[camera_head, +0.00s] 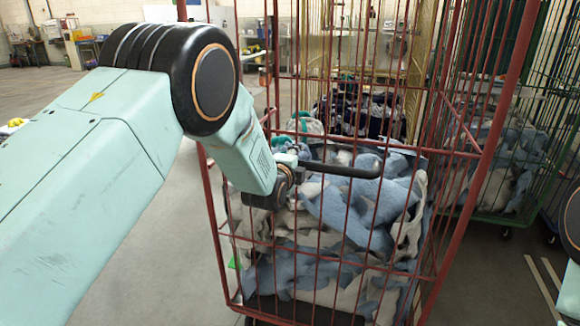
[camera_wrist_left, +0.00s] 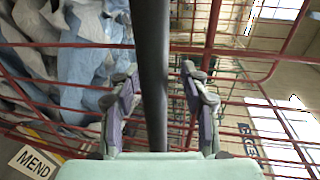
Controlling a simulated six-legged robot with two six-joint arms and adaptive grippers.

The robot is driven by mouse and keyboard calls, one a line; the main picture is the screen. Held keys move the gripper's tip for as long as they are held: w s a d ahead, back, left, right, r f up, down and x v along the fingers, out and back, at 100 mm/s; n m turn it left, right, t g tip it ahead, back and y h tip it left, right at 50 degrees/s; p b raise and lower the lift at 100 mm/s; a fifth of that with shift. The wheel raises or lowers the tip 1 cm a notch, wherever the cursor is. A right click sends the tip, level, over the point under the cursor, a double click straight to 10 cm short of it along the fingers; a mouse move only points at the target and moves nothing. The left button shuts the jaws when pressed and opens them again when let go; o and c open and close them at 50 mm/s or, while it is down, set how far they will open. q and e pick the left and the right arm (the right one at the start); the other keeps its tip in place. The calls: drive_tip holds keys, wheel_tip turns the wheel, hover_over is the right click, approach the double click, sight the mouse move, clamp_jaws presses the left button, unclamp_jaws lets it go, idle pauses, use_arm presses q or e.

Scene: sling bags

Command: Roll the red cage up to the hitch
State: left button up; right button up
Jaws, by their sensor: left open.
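The red cage (camera_head: 480,120) stands in front of me, a tall frame of red bars filled with blue and white cloth (camera_head: 345,215). A black bar handle (camera_head: 350,172) sticks out on its near side. My left gripper (camera_head: 284,184) is at the left end of this handle, partly hidden behind my own arm in the head view. In the left wrist view the black handle (camera_wrist_left: 152,60) runs between the two open fingers, with a gap to the right finger. I cannot make out the hitch. My right gripper is out of view.
A green cage (camera_head: 500,215) with similar cloth stands close on the right. A yellow-barred cage (camera_head: 410,95) with dark cloth is behind the red one. A "MEND" sign (camera_wrist_left: 34,162) shows in the left wrist view. Grey floor (camera_head: 160,265) at the left is open.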

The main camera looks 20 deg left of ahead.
use_arm(q)
drive_tip(key=s+r, duration=0.2)
drive_tip(key=s, duration=0.9)
drive_tip(key=shift+a+r, duration=0.15)
drive_tip(key=shift+a, duration=0.05)
